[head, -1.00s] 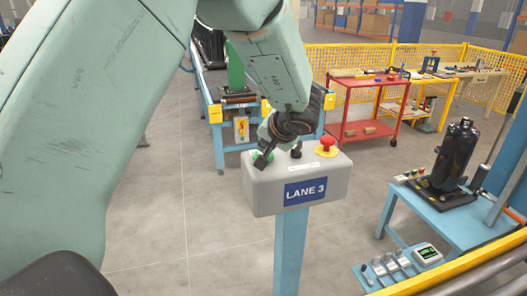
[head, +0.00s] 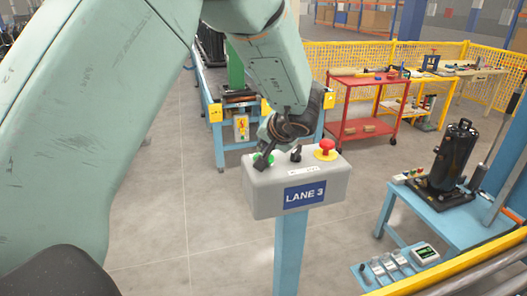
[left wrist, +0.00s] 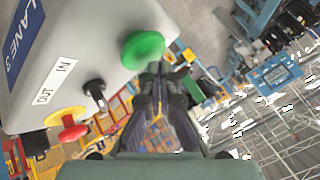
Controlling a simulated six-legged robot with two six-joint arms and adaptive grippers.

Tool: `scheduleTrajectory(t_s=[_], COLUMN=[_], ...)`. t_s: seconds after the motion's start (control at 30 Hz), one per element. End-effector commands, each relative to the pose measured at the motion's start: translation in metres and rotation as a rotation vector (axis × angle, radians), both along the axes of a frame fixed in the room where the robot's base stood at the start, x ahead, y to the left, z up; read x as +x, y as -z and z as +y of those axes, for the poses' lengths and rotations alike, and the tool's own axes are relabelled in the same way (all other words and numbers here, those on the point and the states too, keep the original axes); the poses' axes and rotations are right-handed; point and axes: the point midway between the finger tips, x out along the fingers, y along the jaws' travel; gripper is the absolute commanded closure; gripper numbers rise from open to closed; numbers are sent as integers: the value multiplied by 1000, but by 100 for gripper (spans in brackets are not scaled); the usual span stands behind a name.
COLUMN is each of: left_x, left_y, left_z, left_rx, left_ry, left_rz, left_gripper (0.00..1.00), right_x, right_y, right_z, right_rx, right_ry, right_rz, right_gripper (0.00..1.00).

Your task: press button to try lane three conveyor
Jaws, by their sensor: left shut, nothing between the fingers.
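The grey control box (head: 262,193), marked LANE 3, stands on a blue post (head: 291,250). On its top are a green button (head: 260,160), a black selector knob (head: 296,154) and a red mushroom button (head: 326,149). My left gripper (head: 263,161) is shut and empty, pointing down at the green button and partly covering it. In the left wrist view the green button (left wrist: 143,49) is just beyond the closed fingertips (left wrist: 155,72); I cannot tell whether they touch it. The knob (left wrist: 95,92) lies beside an IN/OUT label (left wrist: 54,82). My right gripper is out of view.
A blue conveyor frame (head: 213,125) and a red cart (head: 365,110) stand behind the box. A blue bench (head: 440,212) with a black cylinder (head: 452,155) is at the right. Yellow mesh fencing (head: 350,57) runs behind. Floor left of the post is clear.

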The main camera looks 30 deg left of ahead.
Motion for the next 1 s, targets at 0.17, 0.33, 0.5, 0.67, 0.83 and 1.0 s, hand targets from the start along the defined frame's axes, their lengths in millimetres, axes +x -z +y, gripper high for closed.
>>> scheduleTrajectory(t_s=[0.17,0.33,0.5,0.67,0.83,1.0], left_x=[0,1,1,1,1,1], left_y=[-8,-7,-7,-20,-35,-48], left_z=[0,0,0,0,0,0], left_rx=[0,0,0,0,0,0], left_ry=[0,0,0,-1,0,1], left_rz=[-1,-2,-2,-4,-4,-4], left_gripper=[100,100,100,100,100,100], right_x=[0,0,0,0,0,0], right_y=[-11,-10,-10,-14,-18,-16], right_z=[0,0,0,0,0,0], right_rx=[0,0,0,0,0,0], right_ry=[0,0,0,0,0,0], right_rz=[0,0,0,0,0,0], right_gripper=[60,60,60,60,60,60])
